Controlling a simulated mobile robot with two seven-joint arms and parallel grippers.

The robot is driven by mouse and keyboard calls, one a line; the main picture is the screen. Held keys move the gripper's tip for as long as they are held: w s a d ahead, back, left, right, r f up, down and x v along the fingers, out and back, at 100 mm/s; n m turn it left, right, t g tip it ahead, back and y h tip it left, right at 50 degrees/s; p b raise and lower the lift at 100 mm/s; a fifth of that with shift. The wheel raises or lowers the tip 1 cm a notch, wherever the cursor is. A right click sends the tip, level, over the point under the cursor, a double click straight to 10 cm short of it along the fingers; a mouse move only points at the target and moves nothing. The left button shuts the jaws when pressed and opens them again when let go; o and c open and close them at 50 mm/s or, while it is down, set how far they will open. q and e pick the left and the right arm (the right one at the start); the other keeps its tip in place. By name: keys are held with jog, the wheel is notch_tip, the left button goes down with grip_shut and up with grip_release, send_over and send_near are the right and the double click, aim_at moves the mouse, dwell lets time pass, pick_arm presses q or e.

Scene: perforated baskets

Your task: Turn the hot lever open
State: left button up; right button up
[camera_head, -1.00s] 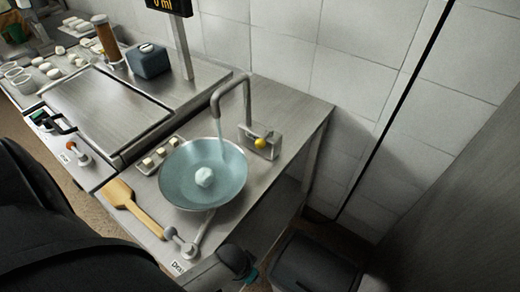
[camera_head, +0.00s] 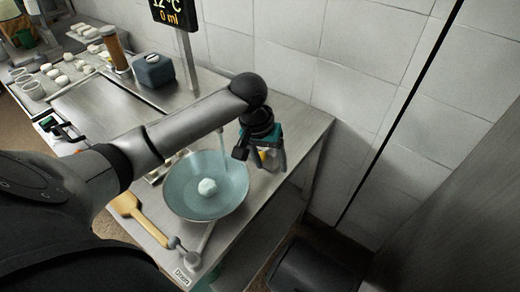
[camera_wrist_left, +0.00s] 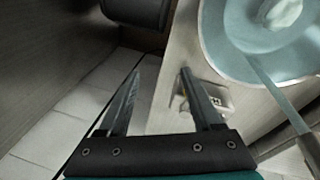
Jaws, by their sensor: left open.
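The tap's metal box stands behind the basin, with a small yellow knob (camera_head: 263,155) mostly hidden by my left gripper. I cannot read which lever is the hot one. My left gripper (camera_head: 270,167) is open and points down over the box. In the left wrist view its empty fingers (camera_wrist_left: 161,74) are spread, with the box (camera_wrist_left: 212,97) beside the right finger. A pale blue basin (camera_head: 183,203) holds a whitish lump (camera_head: 207,187); a water stream (camera_wrist_left: 275,90) falls toward it. My right gripper is not in view.
A display (camera_head: 172,14) reads 12 °C and 0 ml. A wooden paddle (camera_head: 128,206) and a lever by the Drain label (camera_head: 182,275) are at the bench's front. A dark bin (camera_head: 310,265) stands below right. A tiled wall (camera_head: 360,70) is behind.

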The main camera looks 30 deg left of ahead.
aim_at(266, 151)
pick_arm(q)
jog(key=w+a+r+n, duration=0.2)
jog(key=a+r+n, duration=0.2)
jog(key=a+r, duration=0.55)
jog(key=shift+g, duration=0.3)
jog(key=d+f, duration=0.1)
jog(key=f, duration=0.3)
jog(key=w+d+f+b, duration=0.1)
jog(key=f, duration=0.3)
jog(key=w+d+f+b, duration=0.1)
jog(key=d+f, duration=0.1)
jog(key=f, duration=0.3)
jog(key=shift+f, duration=0.1)
grip_shut()
